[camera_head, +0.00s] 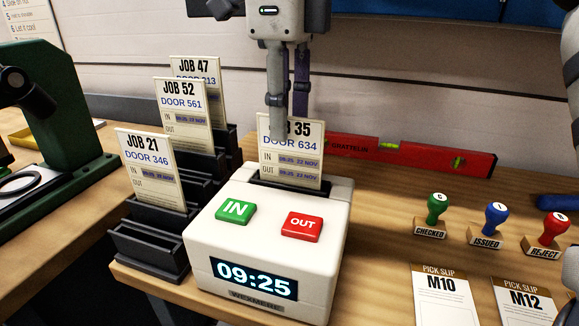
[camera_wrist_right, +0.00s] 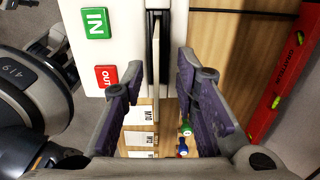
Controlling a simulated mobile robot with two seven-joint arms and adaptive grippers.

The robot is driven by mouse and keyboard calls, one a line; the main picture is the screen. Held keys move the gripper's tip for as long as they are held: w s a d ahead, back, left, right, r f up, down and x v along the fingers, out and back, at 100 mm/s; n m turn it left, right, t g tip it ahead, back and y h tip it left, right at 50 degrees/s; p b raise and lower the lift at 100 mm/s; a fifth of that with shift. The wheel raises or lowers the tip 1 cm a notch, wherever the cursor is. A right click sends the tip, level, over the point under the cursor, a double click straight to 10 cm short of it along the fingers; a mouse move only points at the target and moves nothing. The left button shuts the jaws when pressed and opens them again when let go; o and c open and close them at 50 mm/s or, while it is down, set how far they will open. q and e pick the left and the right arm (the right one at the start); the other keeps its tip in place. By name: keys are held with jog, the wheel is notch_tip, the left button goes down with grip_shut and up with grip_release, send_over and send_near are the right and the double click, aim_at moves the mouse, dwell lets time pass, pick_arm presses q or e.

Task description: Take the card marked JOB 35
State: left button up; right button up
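The JOB 35 card (camera_head: 305,160) stands upright in the slot at the back of the white time clock (camera_head: 205,230). It bears DOOR 634 and two stamped lines, IN and OUT. My right gripper (camera_head: 288,112) points down at the card's top, and one finger hides part of the word JOB. In the right wrist view, the card (camera_wrist_right: 156,55) shows edge-on between the two open fingers (camera_wrist_right: 158,72), with a gap on each side. My left gripper is not in view.
A black rack (camera_head: 150,250) left of the clock holds cards JOB 21 (camera_head: 150,170), JOB 52 (camera_head: 183,115) and JOB 47 (camera_head: 205,75). A red level (camera_head: 440,158) lies behind. Stamps (camera_head: 495,225) and pick slips (camera_head: 443,295) are at right. A green machine (camera_head: 60,120) stands left.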

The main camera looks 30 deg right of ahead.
aim_at(290, 146)
jog(key=f, duration=0.4)
jog(key=shift+s+d+f, duration=0.1)
jog(key=shift+s+f, duration=0.1)
jog(key=shift+s, duration=0.2)
grip_shut()
